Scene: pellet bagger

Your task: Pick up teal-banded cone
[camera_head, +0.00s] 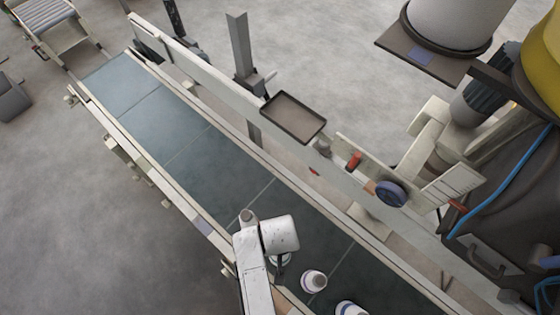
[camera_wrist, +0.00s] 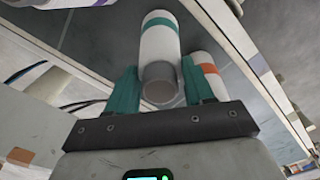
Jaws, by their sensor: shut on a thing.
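The teal-banded cone (camera_wrist: 160,42) is a white, tapered piece with a teal band and a grey end, seen in the wrist view. My gripper (camera_wrist: 160,85) has its two teal fingers shut on it, one on each side of the grey end. In the head view my white arm reaches over the near part of the belt and mostly hides the gripper and the held cone. The gap between the cone and the belt cannot be judged.
A white piece with an orange band (camera_wrist: 206,72) lies just right of the held cone. A purple-banded one (camera_head: 313,281) stands on the dark conveyor belt (camera_head: 215,150), with another (camera_head: 350,308) nearer. A brown tray (camera_head: 293,117) is at the belt's far rail. The belt's upper-left stretch is clear.

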